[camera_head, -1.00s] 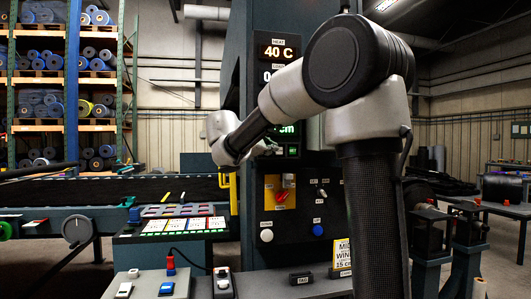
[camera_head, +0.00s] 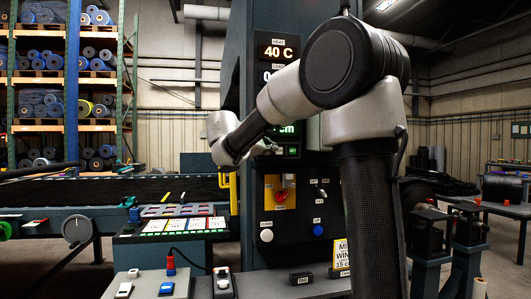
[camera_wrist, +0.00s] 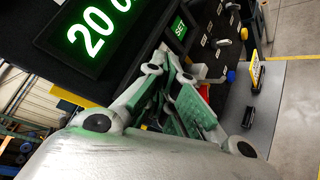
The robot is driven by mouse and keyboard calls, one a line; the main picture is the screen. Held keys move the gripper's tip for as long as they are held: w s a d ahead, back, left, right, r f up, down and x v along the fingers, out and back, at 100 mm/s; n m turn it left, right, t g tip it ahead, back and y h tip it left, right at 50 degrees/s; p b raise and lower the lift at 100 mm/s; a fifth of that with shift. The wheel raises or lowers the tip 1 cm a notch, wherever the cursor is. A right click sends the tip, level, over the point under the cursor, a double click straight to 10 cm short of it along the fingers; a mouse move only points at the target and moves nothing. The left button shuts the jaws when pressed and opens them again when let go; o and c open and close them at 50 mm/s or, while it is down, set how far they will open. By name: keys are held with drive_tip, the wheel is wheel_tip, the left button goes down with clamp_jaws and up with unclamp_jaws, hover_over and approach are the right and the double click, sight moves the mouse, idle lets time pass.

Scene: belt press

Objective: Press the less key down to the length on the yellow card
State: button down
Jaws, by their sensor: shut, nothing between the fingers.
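My gripper (camera_wrist: 172,62) is shut and empty in the wrist view, its fingertips in front of the dark press panel, beside the green SET display (camera_wrist: 180,32). A large green readout (camera_wrist: 95,30) beginning with 20 is at the upper left of that view. In the head view, a green readout (camera_head: 287,130) ending in cm is partly covered by my arm. The yellow card (camera_head: 341,252) stands at the lower right of the panel, partly hidden by my arm; 15 c is readable on it. I cannot pick out the less key; my fingers may hide it.
A 40 C heat display (camera_head: 279,52) is high on the press. A yellow plate with a red switch (camera_head: 282,196), a white button (camera_head: 267,235) and a blue button (camera_head: 318,230) are lower down. A control desk (camera_head: 172,228) and the belt bed stand to the left.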

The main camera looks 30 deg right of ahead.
drive_tip(key=shift+s+a, duration=0.2)
drive_tip(key=shift+s, duration=0.55)
drive_tip(key=shift+s, duration=0.1)
drive_tip(key=s, duration=0.2)
drive_tip(key=s+a, duration=0.1)
drive_tip(key=s, duration=0.1)
drive_tip(key=shift+s+a, duration=0.2)
drive_tip(key=shift+s, duration=0.15)
drive_tip(key=shift+w, duration=0.1)
idle(0.4)
